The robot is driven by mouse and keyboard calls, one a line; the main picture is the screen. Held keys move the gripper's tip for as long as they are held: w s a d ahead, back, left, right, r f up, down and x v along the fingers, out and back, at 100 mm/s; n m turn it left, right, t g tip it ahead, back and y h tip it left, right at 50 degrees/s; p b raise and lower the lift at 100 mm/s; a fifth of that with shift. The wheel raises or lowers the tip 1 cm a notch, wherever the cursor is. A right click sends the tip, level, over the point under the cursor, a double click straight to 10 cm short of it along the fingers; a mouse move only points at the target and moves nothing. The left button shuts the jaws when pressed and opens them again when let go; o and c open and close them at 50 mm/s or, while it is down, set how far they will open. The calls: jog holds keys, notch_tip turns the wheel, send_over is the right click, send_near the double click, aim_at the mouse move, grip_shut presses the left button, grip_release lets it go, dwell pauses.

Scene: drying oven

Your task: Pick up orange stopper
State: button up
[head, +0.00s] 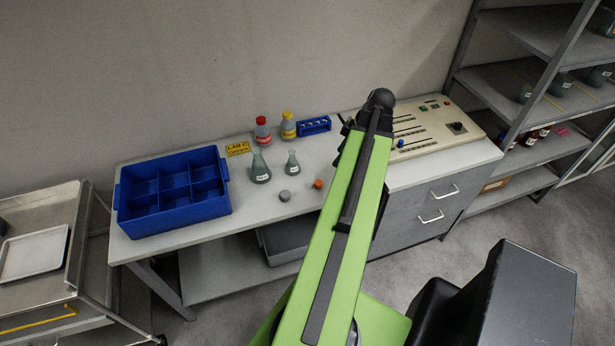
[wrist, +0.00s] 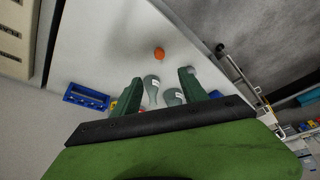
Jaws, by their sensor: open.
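The orange stopper (head: 318,184) rests on the bench top near its front edge, just left of my green arm in the head view. In the wrist view the orange stopper (wrist: 158,53) lies on the pale surface, a little beyond my fingertips and roughly centred between them. My gripper (wrist: 159,77) is open, its two dark green fingers spread apart with nothing held. In the head view my arm largely hides the gripper. A grey stopper (head: 284,196) lies left of the orange one; it also shows in the wrist view (wrist: 220,47).
Two flasks (head: 261,168) (head: 292,163) stand behind the stoppers. A red-capped bottle (head: 263,131), a yellow-capped bottle (head: 288,126) and a blue rack (head: 314,125) are farther back. A blue divided crate (head: 174,222) is left; a control panel (head: 432,128) is right.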

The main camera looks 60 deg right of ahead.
jog(key=b, duration=1.2)
send_over(320, 182)
jog(key=s, duration=0.2)
jog(key=f, duration=1.1)
jog(key=shift+s+d+f, duration=0.2)
jog(key=shift+d, duration=0.15)
jog(key=shift+w, duration=0.15)
jog(key=b+x, duration=0.4)
jog(key=x, duration=0.1)
jog(key=shift+a+f, duration=0.15)
jog(key=shift+c, duration=0.3)
grip_shut()
